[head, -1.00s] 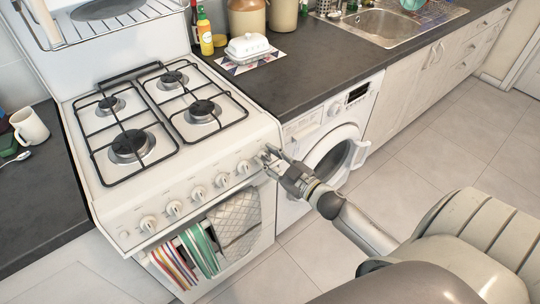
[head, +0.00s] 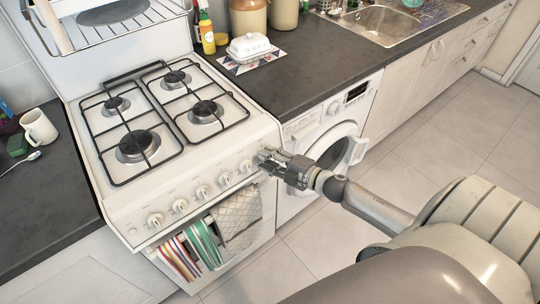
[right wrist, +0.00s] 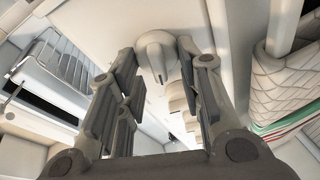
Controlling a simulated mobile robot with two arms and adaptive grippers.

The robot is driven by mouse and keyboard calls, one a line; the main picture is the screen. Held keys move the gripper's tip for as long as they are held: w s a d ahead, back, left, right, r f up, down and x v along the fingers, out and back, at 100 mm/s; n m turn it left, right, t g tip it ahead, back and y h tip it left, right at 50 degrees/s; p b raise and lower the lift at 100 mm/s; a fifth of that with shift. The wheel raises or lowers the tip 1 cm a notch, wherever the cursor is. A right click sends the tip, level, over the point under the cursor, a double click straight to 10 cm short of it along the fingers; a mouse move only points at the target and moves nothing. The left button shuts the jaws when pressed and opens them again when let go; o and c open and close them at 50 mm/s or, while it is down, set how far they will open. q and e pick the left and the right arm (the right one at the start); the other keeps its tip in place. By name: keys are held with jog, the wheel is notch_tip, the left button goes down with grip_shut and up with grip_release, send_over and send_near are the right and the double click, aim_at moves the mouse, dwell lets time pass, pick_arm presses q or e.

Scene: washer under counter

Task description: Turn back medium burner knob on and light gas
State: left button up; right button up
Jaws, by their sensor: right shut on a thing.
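The white gas stove (head: 190,170) stands at the left in the head view, with a row of several pale knobs on its front panel, one of them a visible knob (head: 224,178). My right gripper (head: 264,158) is at the right end of this row, shut on the rightmost knob. In the right wrist view this knob (right wrist: 157,50) sits between the fingers. In the head view the gripper mostly hides it. The back burners, left (head: 115,105) and right (head: 175,78), show no visible flame. My left gripper is out of view.
Striped and quilted towels (head: 240,222) hang on the oven front below the knobs. A washing machine (head: 335,145) with its round door ajar is right of the stove. The counter (head: 300,78) holds a butter dish (head: 248,46) and jars. Open floor lies at the right.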

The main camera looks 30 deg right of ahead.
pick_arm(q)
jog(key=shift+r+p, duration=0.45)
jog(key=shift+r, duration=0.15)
pick_arm(e)
jog(key=shift+n+g, duration=0.4)
jog(key=shift+n, duration=0.8)
jog(key=o, duration=0.9)
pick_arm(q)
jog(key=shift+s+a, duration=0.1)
pick_arm(e)
jog(key=shift+s, duration=0.15)
jog(key=v, duration=1.1)
jog(key=shift+s, duration=0.35)
jog(key=shift+d+r, duration=0.1)
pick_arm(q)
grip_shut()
